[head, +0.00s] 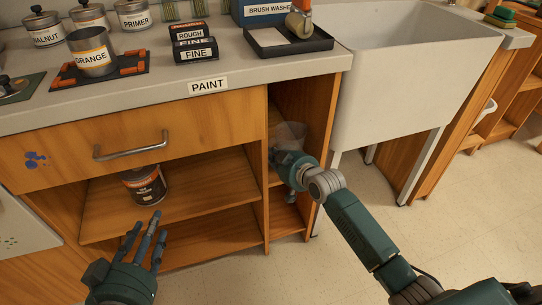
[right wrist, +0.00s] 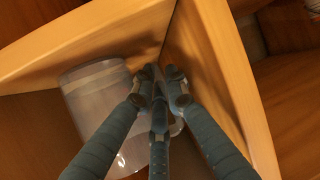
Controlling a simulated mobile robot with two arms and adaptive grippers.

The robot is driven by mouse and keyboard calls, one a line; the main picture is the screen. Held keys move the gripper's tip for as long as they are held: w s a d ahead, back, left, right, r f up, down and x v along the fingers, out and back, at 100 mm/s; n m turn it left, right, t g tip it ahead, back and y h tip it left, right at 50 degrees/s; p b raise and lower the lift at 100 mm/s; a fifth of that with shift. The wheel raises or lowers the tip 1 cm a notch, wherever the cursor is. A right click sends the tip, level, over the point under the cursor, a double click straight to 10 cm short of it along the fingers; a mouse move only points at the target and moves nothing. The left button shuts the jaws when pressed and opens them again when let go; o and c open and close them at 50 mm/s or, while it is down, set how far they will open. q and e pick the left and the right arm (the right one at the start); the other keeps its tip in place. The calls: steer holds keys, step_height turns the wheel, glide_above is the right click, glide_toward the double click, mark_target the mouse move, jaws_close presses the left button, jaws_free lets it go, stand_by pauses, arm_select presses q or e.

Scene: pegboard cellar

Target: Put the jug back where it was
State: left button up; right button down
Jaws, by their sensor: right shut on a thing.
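The jug (right wrist: 95,100) is a clear, see-through vessel. In the right wrist view it is beside and partly behind the fingers of my right gripper (right wrist: 160,85), which are closed together at its handle side. In the head view a pale part of the jug (head: 291,131) shows above my right gripper (head: 287,160), inside the narrow open compartment (head: 310,105) at the cabinet's right end. The gripper hides the jug's lower part, and I cannot tell whether its base touches a shelf. My left gripper (head: 146,238) is open and empty in front of the lower shelves.
A dark paint can (head: 146,187) stands on the shelf under the drawer (head: 135,140). The counter (head: 240,75) above holds cans, sanding blocks and a roller tray (head: 287,45). Wooden walls closely flank the right gripper. A white sink (head: 415,70) stands to the right.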

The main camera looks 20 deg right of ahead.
arm_select(q)
steer(key=shift+s+a+f, duration=0.1)
steer(key=shift+s+f, duration=0.1)
steer(key=shift+f, duration=0.15)
steer(key=shift+r, duration=0.1)
arm_select(e)
steer(key=c, duration=1.8)
jaws_free()
steer(key=shift+o, duration=0.2)
